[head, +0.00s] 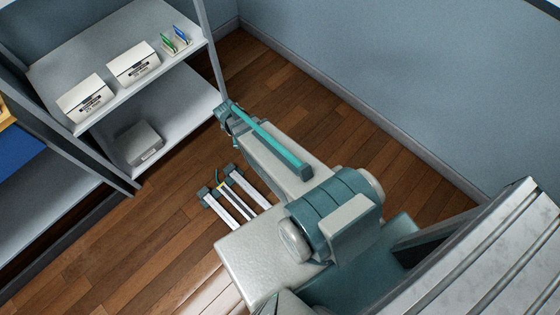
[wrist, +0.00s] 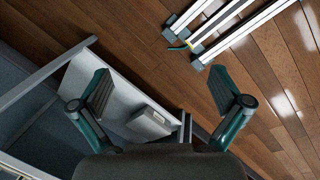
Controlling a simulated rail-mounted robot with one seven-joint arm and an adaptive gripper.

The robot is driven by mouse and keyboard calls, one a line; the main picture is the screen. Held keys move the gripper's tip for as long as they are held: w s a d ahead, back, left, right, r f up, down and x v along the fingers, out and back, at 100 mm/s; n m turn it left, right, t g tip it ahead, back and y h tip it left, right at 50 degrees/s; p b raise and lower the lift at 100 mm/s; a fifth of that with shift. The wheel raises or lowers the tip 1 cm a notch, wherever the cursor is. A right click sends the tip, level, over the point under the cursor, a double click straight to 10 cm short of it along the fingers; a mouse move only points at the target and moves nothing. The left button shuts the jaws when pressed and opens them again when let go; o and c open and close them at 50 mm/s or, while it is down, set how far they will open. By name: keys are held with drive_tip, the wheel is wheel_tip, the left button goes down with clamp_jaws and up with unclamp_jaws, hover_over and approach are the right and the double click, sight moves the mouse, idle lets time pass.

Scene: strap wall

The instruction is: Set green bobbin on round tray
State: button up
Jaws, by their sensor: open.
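My gripper (wrist: 158,92) is open and empty in the wrist view, with its two fingers wide apart. Wooden floor and the corner of a shelf show beyond the fingers. In the head view my arm reaches over the floor toward the shelf unit, and the fingers are hard to make out there. I cannot make out a green bobbin in either view. No round tray shows in either view. Small green and blue items stand in a holder (head: 176,42) on the upper shelf; they are too small to identify.
Two white boxes (head: 85,98) (head: 133,64) stand on the upper shelf (head: 95,42). A grey box (head: 139,143) is on the lower shelf, also seen in the wrist view (wrist: 150,121). Floor rails (head: 232,196) run beside my arm. A slatted surface (head: 490,265) is at the lower right.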

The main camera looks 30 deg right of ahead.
drive_tip(key=s+f+m+g, duration=0.2)
drive_tip(key=s+m, duration=0.2)
drive_tip(key=s, duration=0.7)
drive_tip(key=s+a+f+m+g+y, duration=0.1)
drive_tip(key=s+f+m+g, duration=0.1)
drive_tip(key=s, duration=0.9)
drive_tip(key=s+a+f+m+g, duration=0.1)
drive_tip(key=s+m+g, duration=0.3)
drive_tip(key=s, duration=0.8)
drive_tip(key=shift+a+f+m+y, duration=0.2)
drive_tip(key=shift+f+m+y, duration=0.15)
drive_tip(key=shift+m, duration=0.45)
drive_tip(key=shift+s, duration=0.1)
